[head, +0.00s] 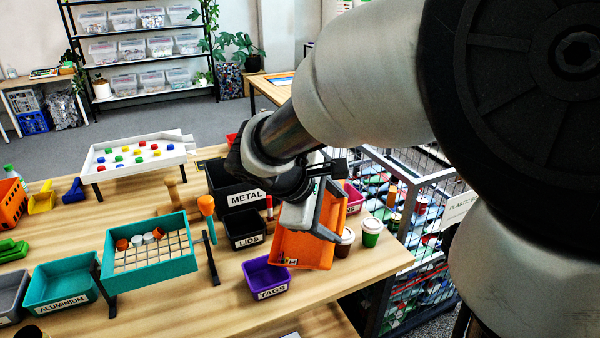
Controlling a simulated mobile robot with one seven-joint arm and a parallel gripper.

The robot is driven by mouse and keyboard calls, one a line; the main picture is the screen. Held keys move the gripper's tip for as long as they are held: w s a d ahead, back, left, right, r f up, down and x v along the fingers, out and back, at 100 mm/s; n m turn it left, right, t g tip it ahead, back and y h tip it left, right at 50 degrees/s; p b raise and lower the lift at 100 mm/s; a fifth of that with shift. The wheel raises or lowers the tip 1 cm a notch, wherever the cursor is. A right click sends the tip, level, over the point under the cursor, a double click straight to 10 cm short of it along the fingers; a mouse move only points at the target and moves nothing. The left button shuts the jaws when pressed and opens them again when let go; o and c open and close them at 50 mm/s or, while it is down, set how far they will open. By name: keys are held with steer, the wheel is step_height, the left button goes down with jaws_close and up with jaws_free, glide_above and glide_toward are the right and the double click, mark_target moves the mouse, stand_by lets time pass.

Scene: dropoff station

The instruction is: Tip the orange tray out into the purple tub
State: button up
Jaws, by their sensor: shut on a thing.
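The orange tray (308,246) hangs tilted from my gripper (318,205), its open inside partly facing the camera. A few small pieces (290,261) show low in the tray, near its lower left corner; they are too small to make out. My gripper is shut on the tray; the exact grip is partly hidden by my wrist. The purple tub (271,294), labelled TAGS, stands on the table at lower left of the tray. The tray's lower left corner is close to the tub's right side in the picture; the gap in height cannot be told.
Black tubs labelled LIDS (246,242) and METAL (228,196) stand behind the purple tub. A teal sieve tray (150,270) is on the left. Lidded cups (371,233) stand right of the orange tray. A wire cage (425,225) adjoins the table's right edge.

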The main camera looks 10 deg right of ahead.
steer(key=shift+s+a+r+n+t+h+b, duration=0.1)
steer(key=shift+a+r+h, duration=0.35)
steer(key=shift+a, duration=0.35)
steer(key=shift+s+a+r+n+t+h+b, duration=0.1)
steer(key=shift+a+r+h, duration=0.25)
steer(key=shift+a, duration=0.45)
steer(key=shift+s+a+r+n+t+h+b, duration=0.1)
steer(key=shift+a+r+h, duration=0.35)
steer(key=shift+a, duration=0.35)
steer(key=shift+f, duration=0.1)
steer(key=w+a+h, duration=0.1)
steer(key=a+h, duration=0.1)
steer(key=a, duration=0.4)
steer(key=shift+a+r+t, duration=0.2)
steer(key=shift+a+t, duration=0.1)
steer(key=shift+h, duration=0.25)
steer(key=shift+s+a+f+n+t+h, duration=0.15)
steer(key=shift+a+h, duration=0.2)
steer(key=shift+a, duration=0.4)
steer(key=shift+a+f+n+t+h, duration=0.1)
steer(key=shift+a+h, duration=0.3)
steer(key=shift+a, duration=0.35)
steer(key=shift+s+a+f+n+t+h, duration=0.15)
steer(key=shift+a+h, duration=0.2)
steer(key=shift+a, duration=0.4)
